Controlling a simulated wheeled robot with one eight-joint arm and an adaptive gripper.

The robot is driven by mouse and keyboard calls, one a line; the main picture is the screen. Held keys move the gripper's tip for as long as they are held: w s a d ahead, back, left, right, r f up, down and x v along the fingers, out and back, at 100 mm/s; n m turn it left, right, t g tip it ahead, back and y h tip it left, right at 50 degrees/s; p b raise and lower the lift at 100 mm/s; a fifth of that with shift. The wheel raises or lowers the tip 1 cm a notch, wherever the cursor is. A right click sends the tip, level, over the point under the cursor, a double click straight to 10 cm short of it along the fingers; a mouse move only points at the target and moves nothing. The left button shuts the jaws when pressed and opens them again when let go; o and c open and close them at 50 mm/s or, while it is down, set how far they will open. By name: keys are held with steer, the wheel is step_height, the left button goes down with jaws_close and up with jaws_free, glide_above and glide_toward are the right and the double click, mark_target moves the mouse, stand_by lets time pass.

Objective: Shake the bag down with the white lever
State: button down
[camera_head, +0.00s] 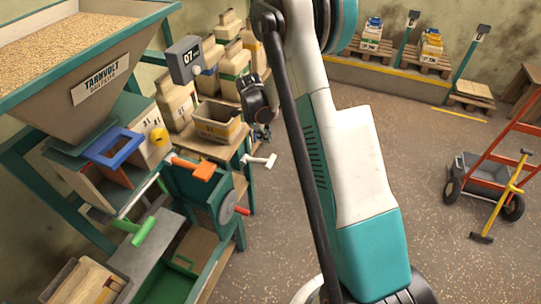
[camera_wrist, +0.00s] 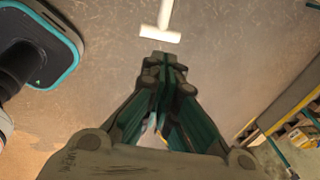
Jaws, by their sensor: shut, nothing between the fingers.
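The white lever (camera_head: 260,160) ends in a T-shaped handle and sticks out to the right of the green machine in the head view. In the wrist view the white lever (camera_wrist: 160,35) lies just beyond my fingertips, with a small visible gap. My gripper (camera_wrist: 163,62) is shut and empty, fingers together. In the head view my gripper (camera_head: 263,132) hangs just above the white lever, partly hidden by my wrist. Several pale bags (camera_head: 178,100) stand behind the machine; I cannot tell which one the lever acts on.
The hopper (camera_head: 85,85) full of grain stands at the left. A hand truck (camera_head: 480,178) stands at the right. The floor between is clear.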

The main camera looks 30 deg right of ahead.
mark_target(272, 161)
steer(key=shift+d+f, duration=0.1)
steer(key=shift+f, duration=0.15)
steer(key=b+x, duration=0.4)
steer(key=x, duration=1)
